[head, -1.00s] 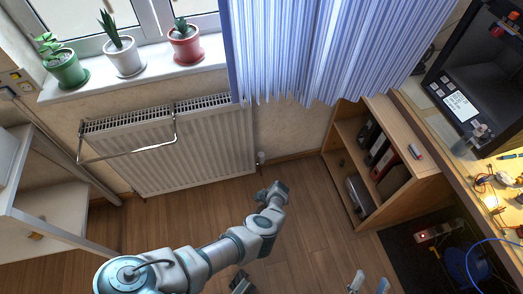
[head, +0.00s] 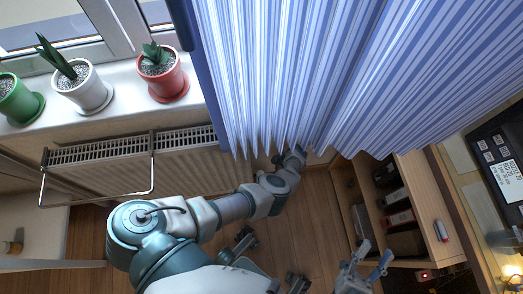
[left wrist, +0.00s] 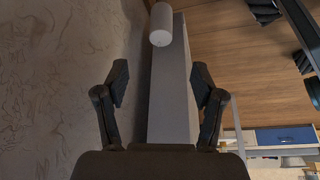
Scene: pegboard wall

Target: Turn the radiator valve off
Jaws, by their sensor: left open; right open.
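The radiator (head: 190,170) is a white panel under the window sill, its right end hidden behind my left arm and the curtain. In the left wrist view its narrow end face (left wrist: 172,95) runs up the middle. The valve, a white cylindrical knob (left wrist: 161,24), stands at the top of that face, beyond my fingertips. My left gripper (left wrist: 160,70) is open, with a finger on each side of the face and the knob ahead, apart from it. In the head view my left gripper (head: 291,158) is partly covered by the curtain hem. My right gripper (head: 374,253) is open and empty, low at right.
A blue striped curtain (head: 330,70) hangs over the area around my left gripper. A metal rail (head: 100,198) juts from the radiator. Potted plants stand on the sill (head: 120,113). A wooden shelf (head: 425,195) with binders stands at right. Wood floor (head: 310,235) is open below.

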